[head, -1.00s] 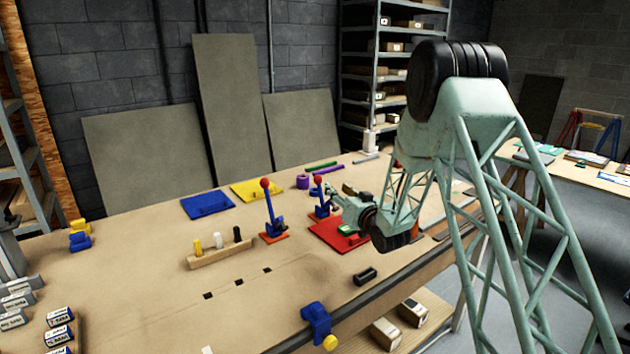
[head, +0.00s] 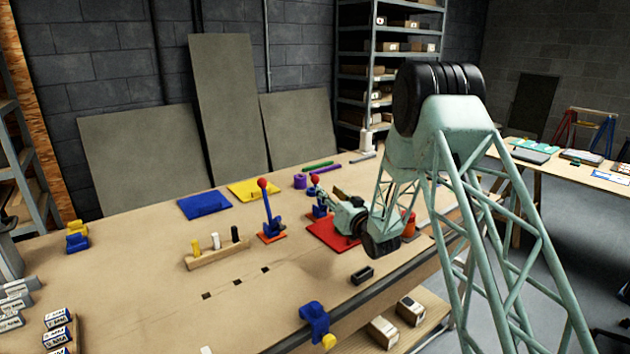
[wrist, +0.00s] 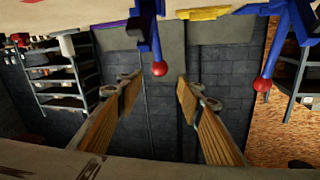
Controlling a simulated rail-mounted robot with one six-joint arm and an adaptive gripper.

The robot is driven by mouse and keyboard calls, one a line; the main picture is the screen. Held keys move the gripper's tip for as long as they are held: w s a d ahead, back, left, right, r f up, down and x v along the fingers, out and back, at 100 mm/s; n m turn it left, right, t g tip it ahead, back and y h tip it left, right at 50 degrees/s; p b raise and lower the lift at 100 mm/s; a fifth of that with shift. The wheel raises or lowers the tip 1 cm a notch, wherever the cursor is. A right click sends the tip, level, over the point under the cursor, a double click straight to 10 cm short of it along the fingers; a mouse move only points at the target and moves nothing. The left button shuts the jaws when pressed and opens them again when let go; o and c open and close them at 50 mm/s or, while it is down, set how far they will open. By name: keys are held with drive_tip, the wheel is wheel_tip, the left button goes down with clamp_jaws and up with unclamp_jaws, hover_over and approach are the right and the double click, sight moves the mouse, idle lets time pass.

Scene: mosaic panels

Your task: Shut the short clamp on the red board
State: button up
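The red board (head: 322,231) lies flat on the bench, its right part hidden behind my arm. A blue clamp with a red ball (head: 315,179) on its lever, apparently the short clamp, stands at the board's back edge, its lever raised. My gripper (head: 324,192) is close beside that lever, and its tips are hard to make out in the head view. In the wrist view, turned upside down, my gripper's wood-coloured fingers (wrist: 157,88) are wide apart. That clamp's red ball (wrist: 159,69) shows in the gap between them; whether they touch is unclear.
A taller blue clamp (head: 268,212) on an orange base stands to the left, also with its lever up; its red ball (wrist: 262,84) shows in the wrist view. A peg rack (head: 218,251), blue board (head: 205,205) and yellow board (head: 252,188) lie nearby.

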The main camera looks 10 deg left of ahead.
sight(317, 181)
drive_tip(key=shift+x, duration=6.45)
drive_tip(key=shift+c, duration=0.7)
drive_tip(key=c, duration=1)
drive_tip(key=shift+f, duration=0.1)
